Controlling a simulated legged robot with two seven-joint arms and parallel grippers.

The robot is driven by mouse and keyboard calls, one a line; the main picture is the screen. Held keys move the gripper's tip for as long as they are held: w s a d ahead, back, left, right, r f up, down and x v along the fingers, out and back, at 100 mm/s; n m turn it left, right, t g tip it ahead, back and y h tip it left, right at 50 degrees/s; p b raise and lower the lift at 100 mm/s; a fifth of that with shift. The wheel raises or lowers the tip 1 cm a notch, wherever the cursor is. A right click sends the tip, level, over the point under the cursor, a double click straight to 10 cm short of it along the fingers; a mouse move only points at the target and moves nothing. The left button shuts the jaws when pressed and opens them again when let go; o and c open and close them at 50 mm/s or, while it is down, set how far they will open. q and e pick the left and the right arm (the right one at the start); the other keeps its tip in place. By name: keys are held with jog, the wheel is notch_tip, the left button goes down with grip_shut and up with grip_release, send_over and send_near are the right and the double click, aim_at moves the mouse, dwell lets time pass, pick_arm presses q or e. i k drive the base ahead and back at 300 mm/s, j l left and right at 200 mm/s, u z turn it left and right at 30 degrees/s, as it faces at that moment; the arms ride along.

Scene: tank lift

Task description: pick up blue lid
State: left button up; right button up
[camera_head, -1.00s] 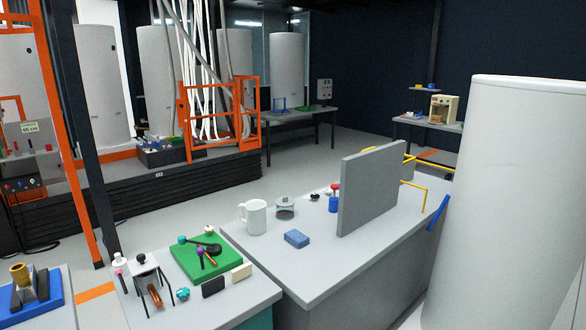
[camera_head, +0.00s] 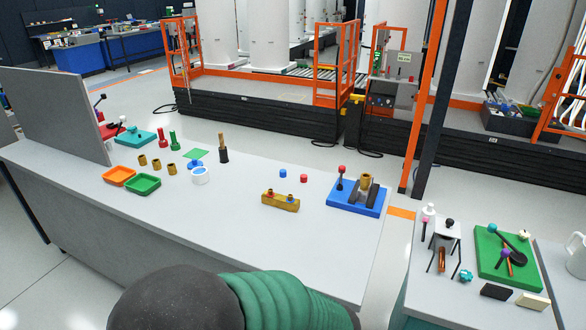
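A small round blue cap (camera_head: 283,173) lies on the grey table, left of a similar red cap (camera_head: 304,178). It may be the blue lid, but it is too small to be sure. A flat blue round piece (camera_head: 194,164) also shows just behind a white ring-shaped cup (camera_head: 200,176); I cannot tell whether the two touch. Neither of my grippers is in view.
A yellow block (camera_head: 280,201) and a blue tray (camera_head: 355,199) with parts stand near the right end. Orange (camera_head: 119,176) and green (camera_head: 143,184) trays lie left, by a grey upright panel (camera_head: 58,112). The front middle of the tabletop is clear.

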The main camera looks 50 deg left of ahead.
aim_at(192, 164)
jog(key=u, duration=1.25)
